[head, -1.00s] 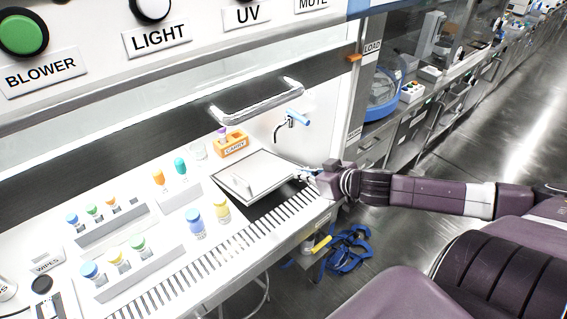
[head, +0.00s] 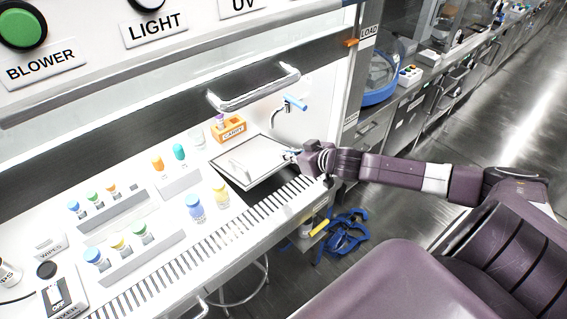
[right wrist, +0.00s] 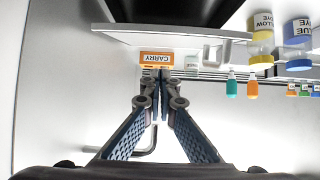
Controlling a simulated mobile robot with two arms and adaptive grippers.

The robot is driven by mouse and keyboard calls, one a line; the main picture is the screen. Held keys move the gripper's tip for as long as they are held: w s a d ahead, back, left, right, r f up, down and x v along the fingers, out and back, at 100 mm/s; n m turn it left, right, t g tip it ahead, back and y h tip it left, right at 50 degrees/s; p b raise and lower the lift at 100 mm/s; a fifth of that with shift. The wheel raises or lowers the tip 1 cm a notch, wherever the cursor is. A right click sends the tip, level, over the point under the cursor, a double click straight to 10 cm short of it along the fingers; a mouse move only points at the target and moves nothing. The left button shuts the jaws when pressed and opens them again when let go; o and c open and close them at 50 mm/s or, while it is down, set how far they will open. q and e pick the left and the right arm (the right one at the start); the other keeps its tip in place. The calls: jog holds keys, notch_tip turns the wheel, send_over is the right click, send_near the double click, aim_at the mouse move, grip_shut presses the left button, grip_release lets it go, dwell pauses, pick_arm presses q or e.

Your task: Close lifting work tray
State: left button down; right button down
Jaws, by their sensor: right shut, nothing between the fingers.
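The lifting work tray (head: 258,158) is a pale flat panel in the bench top. It sits raised over a dark opening (head: 290,192), which shows along its front and right sides. My right gripper (head: 290,154) is at the tray's right edge, shut and empty. In the right wrist view my right gripper (right wrist: 160,76) has its fingertips together just below the tray's edge (right wrist: 190,36). I cannot tell whether the fingers touch the tray. My left gripper is not in view.
An orange CARRY holder (head: 229,131) stands behind the tray. A blue-capped bottle (head: 195,210) and a yellow-capped bottle (head: 221,194) stand left of it. A blue-handled tap (head: 294,103) and a metal handle (head: 255,92) are behind. A slotted vent runs along the front edge.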

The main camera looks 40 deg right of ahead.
aim_at(283, 164)
jog(key=f, duration=0.1)
jog(key=w+f+p, duration=0.1)
jog(key=f, duration=0.1)
jog(key=w+f, duration=0.1)
jog(key=shift+a+f, duration=0.1)
jog(key=shift+f, duration=0.05)
jog(key=shift+s+f, duration=0.3)
jog(key=shift+f, duration=0.25)
jog(key=f, duration=0.2)
jog(key=s+f+b, duration=0.1)
jog(key=f, duration=0.1)
jog(key=f+b, duration=0.1)
jog(key=f, duration=0.1)
jog(key=shift+s+f, duration=0.2)
jog(key=shift+s, duration=0.2)
jog(key=shift+r, duration=0.15)
